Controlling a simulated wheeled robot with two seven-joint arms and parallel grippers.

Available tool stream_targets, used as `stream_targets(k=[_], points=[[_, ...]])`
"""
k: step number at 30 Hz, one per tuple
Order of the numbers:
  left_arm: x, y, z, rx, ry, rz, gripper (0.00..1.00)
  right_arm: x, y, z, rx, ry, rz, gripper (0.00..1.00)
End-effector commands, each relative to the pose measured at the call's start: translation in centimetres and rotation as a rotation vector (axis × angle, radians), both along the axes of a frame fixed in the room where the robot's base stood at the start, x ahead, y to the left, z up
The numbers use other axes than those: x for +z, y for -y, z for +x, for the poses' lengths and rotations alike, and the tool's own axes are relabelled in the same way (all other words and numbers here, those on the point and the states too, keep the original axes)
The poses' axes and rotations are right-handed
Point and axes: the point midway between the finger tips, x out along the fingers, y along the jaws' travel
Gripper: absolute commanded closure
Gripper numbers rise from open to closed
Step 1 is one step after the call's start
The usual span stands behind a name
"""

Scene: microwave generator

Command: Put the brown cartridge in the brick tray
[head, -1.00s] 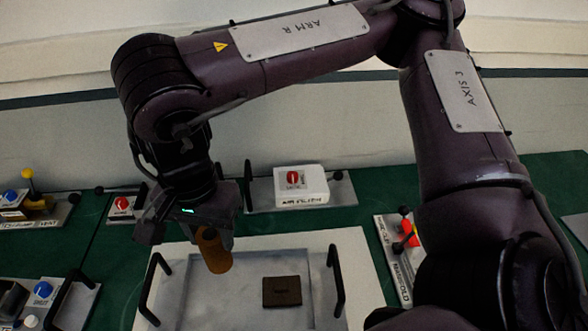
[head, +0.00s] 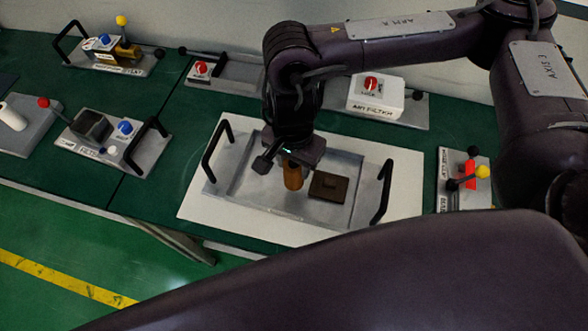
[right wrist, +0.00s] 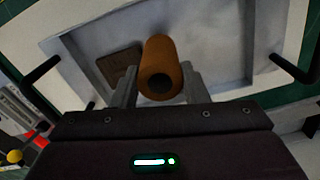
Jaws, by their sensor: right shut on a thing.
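The brown cartridge (head: 292,177) is a small orange-brown cylinder, held roughly upright. My right gripper (head: 290,161) is shut on it, over the grey brick tray (head: 245,182). The tray is shallow, with a white surround and a black handle at each side. A dark brown brick (head: 328,186) lies in it, just right of the cartridge. In the right wrist view the cartridge (right wrist: 160,68) sits between the fingers, its dark-centred end facing the camera. I cannot tell whether its lower end touches the tray floor. My left gripper is not in view.
The tray's black handles (head: 216,149) (head: 382,192) stand up on either side. Behind it is a white air filter box (head: 376,97) with a red knob. A panel with red and yellow knobs (head: 465,178) lies to the right, other units to the left.

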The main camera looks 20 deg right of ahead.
Motion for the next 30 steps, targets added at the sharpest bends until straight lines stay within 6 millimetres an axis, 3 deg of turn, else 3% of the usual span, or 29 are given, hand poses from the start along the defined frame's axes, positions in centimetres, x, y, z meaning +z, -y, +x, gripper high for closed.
stream_targets(k=[13, 26, 27, 30], points=[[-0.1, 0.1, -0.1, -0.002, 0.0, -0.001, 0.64, -4.2, 0.0, -0.1, -0.001, -0.003, 0.0, 0.83], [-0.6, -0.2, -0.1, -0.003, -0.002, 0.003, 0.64, -4.9, 0.0, 0.0, 0.0, 0.001, 0.0, 0.83], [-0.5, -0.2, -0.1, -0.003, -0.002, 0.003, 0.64, -4.8, 0.0, 0.0, 0.0, 0.001, 0.0, 0.57], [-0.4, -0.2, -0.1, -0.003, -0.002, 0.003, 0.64, -4.7, 0.0, 0.0, 0.0, 0.001, -0.001, 0.44]])
